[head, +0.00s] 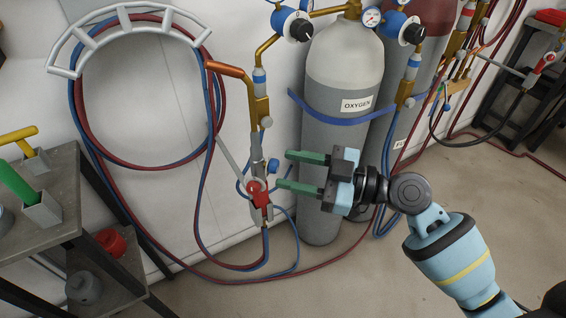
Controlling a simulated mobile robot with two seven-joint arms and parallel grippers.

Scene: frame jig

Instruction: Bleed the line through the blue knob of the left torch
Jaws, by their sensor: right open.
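The left torch (261,112) hangs on the wall beside the oxygen cylinder, with an orange head and brass body. Low on it are a small blue knob (273,166) and a red knob (257,188). My right gripper (284,170) comes in from the right, its two green fingers apart and pointing left. Its fingertips are close to the blue knob, one higher and one lower in the picture. I see nothing held between the fingers, and cannot tell whether they touch the knob. My left gripper is not in view.
The grey oxygen cylinder (342,80) stands behind my right gripper, with a dark red cylinder (432,25) beside it. Red and blue hoses loop from a wall rack (125,22) down to the floor. A grey shelf (60,190) with tools stands at left.

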